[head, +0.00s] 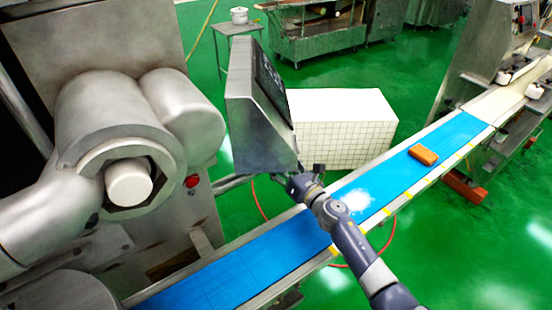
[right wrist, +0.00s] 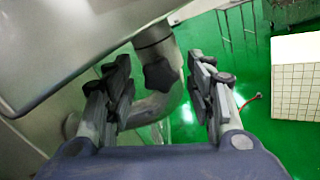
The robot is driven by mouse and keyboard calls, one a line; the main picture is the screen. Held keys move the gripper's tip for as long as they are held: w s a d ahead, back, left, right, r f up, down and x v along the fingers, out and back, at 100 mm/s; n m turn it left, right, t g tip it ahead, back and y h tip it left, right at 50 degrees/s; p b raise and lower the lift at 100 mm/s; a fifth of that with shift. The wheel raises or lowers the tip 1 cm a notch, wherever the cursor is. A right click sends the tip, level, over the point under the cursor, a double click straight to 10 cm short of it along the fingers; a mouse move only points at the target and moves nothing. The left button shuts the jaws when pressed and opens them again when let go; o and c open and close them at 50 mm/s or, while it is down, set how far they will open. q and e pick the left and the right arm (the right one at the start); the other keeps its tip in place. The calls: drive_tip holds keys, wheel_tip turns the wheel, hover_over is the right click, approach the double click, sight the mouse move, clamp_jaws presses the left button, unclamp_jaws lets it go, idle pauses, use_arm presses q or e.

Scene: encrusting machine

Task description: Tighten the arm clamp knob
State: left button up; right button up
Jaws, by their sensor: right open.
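The arm clamp knob (right wrist: 160,76) is a black, lobed knob on the grey metal support arm (right wrist: 155,38), seen in the right wrist view. My right gripper (right wrist: 160,68) is open, with one finger on each side of the knob in the picture. Clear gaps show between the knob and both fingers, and the knob looks farther off than the fingertips. In the head view my right gripper (head: 306,180) is beside the lower right edge of the control panel box (head: 255,110); the knob is hidden there. My left gripper is not in view.
A blue conveyor belt (head: 390,181) runs beneath my right arm, with an orange block (head: 423,155) on it. A white tiled block (head: 345,125) stands behind. The large metal machine (head: 130,130) fills the left. Green floor is open at the lower right.

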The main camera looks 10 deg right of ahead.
drive_tip(key=shift+w+a, duration=0.25)
drive_tip(key=shift+w, duration=0.5)
drive_tip(key=shift+c, duration=1.3)
drive_tip(key=c, duration=0.8)
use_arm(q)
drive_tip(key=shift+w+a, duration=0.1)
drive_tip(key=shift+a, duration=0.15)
